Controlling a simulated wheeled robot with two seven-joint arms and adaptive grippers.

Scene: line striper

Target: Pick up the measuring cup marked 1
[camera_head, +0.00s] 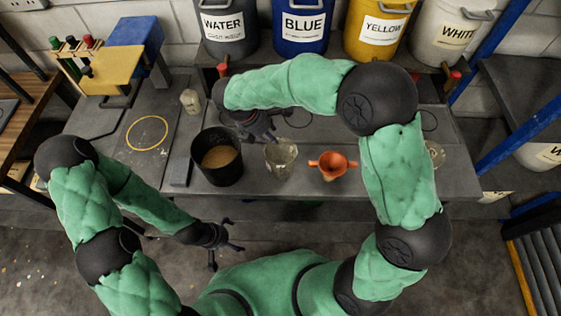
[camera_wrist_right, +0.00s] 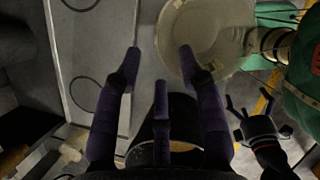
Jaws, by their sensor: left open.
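A clear measuring cup (camera_head: 280,160) stands on the grey bench, between a black bucket (camera_head: 208,178) and an orange funnel (camera_head: 332,165). Another clear cup (camera_head: 435,155) is at the right, partly hidden by my right arm. I cannot read a number on either. My right gripper (camera_head: 264,132) is just behind and left of the middle cup. In the right wrist view its fingers (camera_wrist_right: 160,62) are spread and empty, with a large pale cup (camera_wrist_right: 200,40) beside them. My left gripper (camera_head: 222,240) is open and empty in front of the bench.
The bucket holds brown material. Paint buckets marked water (camera_head: 228,30), blue (camera_head: 300,28), yellow (camera_head: 376,30) and white (camera_head: 450,38) line the back shelf. A small pale bottle (camera_head: 190,101) and a yellow-and-blue device (camera_head: 105,68) are at the left. A yellow ring (camera_head: 147,133) marks bare bench.

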